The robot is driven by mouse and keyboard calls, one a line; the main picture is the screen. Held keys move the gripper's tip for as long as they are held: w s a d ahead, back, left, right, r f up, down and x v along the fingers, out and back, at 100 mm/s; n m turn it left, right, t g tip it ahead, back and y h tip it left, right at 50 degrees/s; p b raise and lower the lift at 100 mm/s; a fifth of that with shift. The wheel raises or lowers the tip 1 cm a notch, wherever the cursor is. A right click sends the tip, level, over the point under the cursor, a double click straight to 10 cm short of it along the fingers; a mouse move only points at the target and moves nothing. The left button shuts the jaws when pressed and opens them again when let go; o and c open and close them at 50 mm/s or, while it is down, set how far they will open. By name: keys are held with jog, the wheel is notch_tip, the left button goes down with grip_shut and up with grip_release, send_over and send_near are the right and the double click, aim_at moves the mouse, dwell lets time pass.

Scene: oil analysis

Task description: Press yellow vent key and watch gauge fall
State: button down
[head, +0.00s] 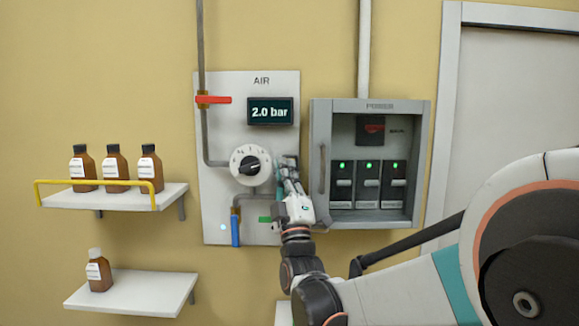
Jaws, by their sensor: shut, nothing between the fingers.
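The grey AIR panel (218,133) is on the wall, and its gauge display (270,111) reads 2.0 bar. My gripper (288,166) is shut and empty, in front of the panel's right edge, just right of the white dial (250,165) with a black knob. I cannot tell whether its tips touch the panel. No yellow key shows on the panel; my gripper and wrist cover part of its lower right area.
The panel also has a red lever (214,99), a blue handle (235,229) and a green mark (266,219). The open POWER box (412,208) stands close right of my gripper. Shelves with brown bottles (115,166) are at left.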

jog(key=shift+w+r, duration=0.15)
dwell(0.8)
jog(key=shift+s+f, duration=0.2)
jog(key=shift+s, duration=0.55)
jog(key=s, duration=0.5)
jog(key=shift+a+b, duration=0.1)
jog(key=shift+b, duration=0.2)
jog(key=shift+w, duration=0.15)
dwell(0.6)
